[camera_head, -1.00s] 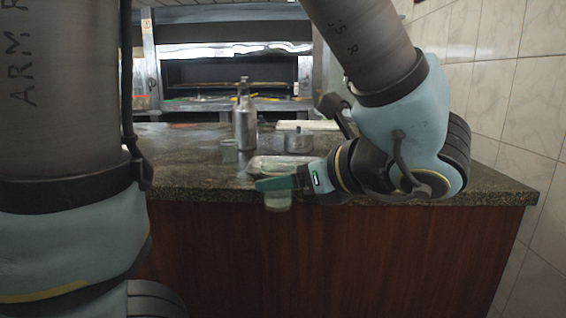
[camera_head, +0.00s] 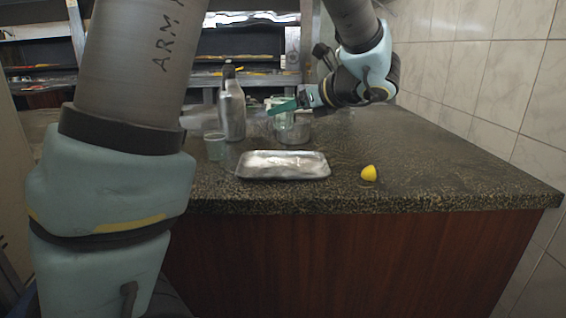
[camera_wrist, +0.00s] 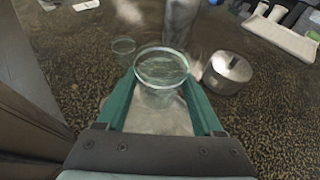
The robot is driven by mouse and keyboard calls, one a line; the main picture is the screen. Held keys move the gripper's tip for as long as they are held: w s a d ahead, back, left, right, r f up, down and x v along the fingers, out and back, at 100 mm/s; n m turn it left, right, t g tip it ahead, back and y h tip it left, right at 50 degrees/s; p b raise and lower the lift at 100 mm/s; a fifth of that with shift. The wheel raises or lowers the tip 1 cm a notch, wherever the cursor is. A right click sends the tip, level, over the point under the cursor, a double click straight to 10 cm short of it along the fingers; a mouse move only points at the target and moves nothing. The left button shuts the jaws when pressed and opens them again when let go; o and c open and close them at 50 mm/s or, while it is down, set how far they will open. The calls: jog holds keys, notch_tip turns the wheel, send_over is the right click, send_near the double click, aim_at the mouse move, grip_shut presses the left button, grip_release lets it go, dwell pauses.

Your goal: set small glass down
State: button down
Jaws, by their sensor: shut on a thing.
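The small clear glass (camera_wrist: 162,72) is upright between the two green fingers of my gripper (camera_wrist: 163,100) in the wrist view. The gripper is shut on it. In the head view my gripper (camera_head: 283,106) holds the glass over the counter, in line with the metal pot, so part of the glass is hard to make out there. The wrist view shows the glass overlapping the metal tray (camera_wrist: 150,122) below. Whether its base touches anything cannot be told.
On the dark stone counter (camera_head: 440,160) stand a metal bottle (camera_head: 232,110), a second glass (camera_head: 215,146), a round metal pot (camera_head: 292,132), a metal tray (camera_head: 283,165) and a lemon piece (camera_head: 368,173). The counter's right side is clear. A tiled wall (camera_head: 480,70) bounds it.

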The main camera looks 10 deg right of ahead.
jog(key=shift+w+f, duration=0.25)
jog(key=shift+f, duration=4.65)
jog(key=shift+f, duration=0.15)
jog(key=shift+c, duration=0.2)
grip_release()
jog(key=shift+s+d+r, duration=0.15)
jog(key=shift+s+r, duration=0.05)
jog(key=v, duration=1.1)
jog(key=shift+s+d+b, duration=0.2)
jog(key=shift+b, duration=0.1)
